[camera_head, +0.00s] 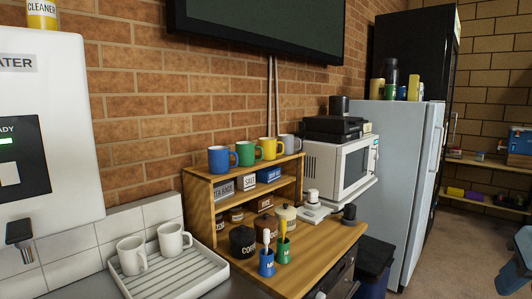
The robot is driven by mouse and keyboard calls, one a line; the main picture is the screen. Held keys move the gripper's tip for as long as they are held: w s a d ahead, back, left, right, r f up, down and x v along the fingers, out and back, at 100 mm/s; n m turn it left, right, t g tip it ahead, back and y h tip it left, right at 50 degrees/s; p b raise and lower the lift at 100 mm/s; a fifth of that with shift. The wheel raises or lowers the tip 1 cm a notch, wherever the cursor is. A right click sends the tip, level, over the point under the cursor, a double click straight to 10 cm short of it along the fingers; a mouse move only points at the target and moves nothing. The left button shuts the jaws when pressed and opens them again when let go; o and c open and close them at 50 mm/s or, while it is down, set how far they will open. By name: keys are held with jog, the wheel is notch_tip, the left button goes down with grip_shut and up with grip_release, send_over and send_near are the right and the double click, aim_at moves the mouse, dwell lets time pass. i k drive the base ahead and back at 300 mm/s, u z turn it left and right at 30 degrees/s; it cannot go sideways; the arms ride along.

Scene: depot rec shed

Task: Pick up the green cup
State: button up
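A green mug (246,152) stands upright on top of the wooden shelf unit (200,194), between a blue mug (220,159) and a yellow mug (271,148). A second green cup (283,251) stands lower on the wooden counter, with a yellow-handled utensil in it. A small green item (401,93) is on top of the fridge.
A grey mug (289,144) ends the shelf-top row. A blue cup (267,262) stands beside the lower green cup. White mugs sit on a drying tray (194,284). Open floor lies right of the fridge (398,150).

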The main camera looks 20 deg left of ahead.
aim_at(245, 151)
jog(key=i, duration=0.9)
jog(key=u, duration=0.2)
